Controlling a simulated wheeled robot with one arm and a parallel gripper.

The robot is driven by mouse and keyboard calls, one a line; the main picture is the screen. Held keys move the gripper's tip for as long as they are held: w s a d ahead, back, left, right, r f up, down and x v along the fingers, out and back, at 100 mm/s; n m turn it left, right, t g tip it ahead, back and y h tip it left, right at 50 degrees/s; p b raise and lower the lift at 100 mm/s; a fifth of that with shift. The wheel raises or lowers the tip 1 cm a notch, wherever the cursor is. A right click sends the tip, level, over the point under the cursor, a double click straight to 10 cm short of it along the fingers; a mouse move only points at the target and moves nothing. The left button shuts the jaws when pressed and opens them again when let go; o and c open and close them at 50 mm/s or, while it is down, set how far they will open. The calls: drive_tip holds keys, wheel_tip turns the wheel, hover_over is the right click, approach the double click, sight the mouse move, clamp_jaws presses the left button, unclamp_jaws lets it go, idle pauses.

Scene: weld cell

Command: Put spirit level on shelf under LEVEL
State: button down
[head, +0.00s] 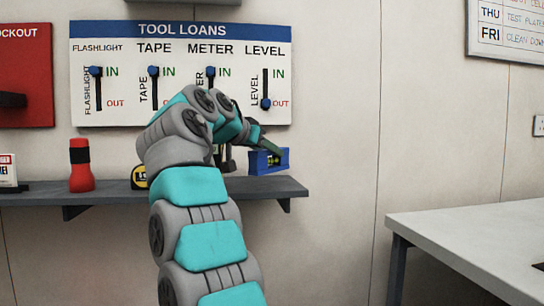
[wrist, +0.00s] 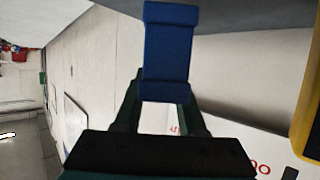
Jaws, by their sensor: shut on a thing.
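The blue spirit level (head: 283,158) is at the right end of the grey shelf (head: 240,188), below the LEVEL label (head: 265,50). My gripper (head: 268,148) reaches in from the upper left and is shut on it. In the wrist view the spirit level (wrist: 168,50) sits between the two dark green fingers of my gripper (wrist: 163,88). Its lower edge is close to the shelf top; I cannot tell whether it touches. The LEVEL slider knob (head: 266,104) is down beside OUT.
A red flashlight (head: 81,170) and a yellow-black tape measure (head: 139,178) stand on the shelf. A dark item beside the tape is mostly hidden by my arm. A white table (head: 470,228) stands at the right. The tool board (head: 180,112) hangs above the shelf.

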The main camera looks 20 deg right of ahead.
sight(274, 164)
drive_tip(key=shift+w+d+p, duration=0.3)
drive_tip(key=shift+w+d, duration=0.25)
drive_tip(key=shift+w, duration=0.15)
drive_tip(key=shift+w+d+f, duration=0.25)
drive_tip(key=shift+w+f, duration=0.1)
drive_tip(key=shift+f, duration=0.15)
drive_tip(key=shift+f+b, duration=0.85)
drive_tip(key=shift+f, duration=0.5)
drive_tip(key=shift+f+b, duration=0.25)
drive_tip(key=shift+b, duration=0.05)
drive_tip(key=shift+c, duration=2.4)
unclamp_jaws()
drive_tip(key=shift+r, duration=0.1)
drive_tip(key=shift+r+p, duration=0.15)
drive_tip(key=shift+p, duration=0.15)
drive_tip(key=v, duration=1.2)
drive_tip(key=shift+s, duration=0.1)
